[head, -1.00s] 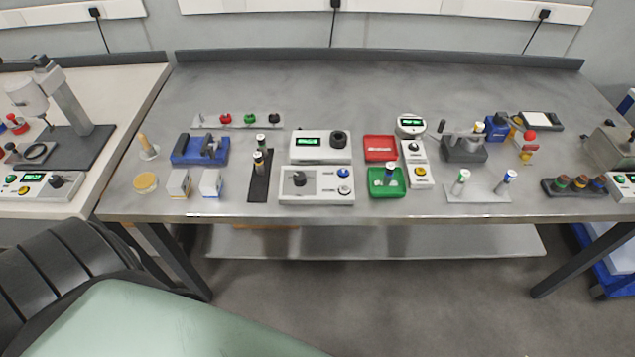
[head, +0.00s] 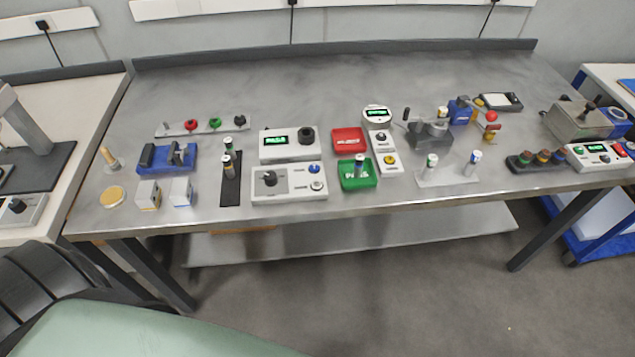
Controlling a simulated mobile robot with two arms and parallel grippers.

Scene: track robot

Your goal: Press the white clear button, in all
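A grey control box (head: 285,190) stands near the front middle of the bench. It has a black knob (head: 269,178) on its left and a blue button (head: 315,168) at its upper right. A small whitish button (head: 316,185) sits below the blue one; its label is too small to read. A white box with a green display (head: 275,140) and a dark round socket stands right behind it. Neither of my grippers is in view.
Right of the box are a red tray (head: 347,134), a green tray (head: 344,183) and a narrow two-button panel (head: 386,166). A dark strip with small cylinders (head: 231,190) is on its left. The bench's rear (head: 330,75) is clear.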

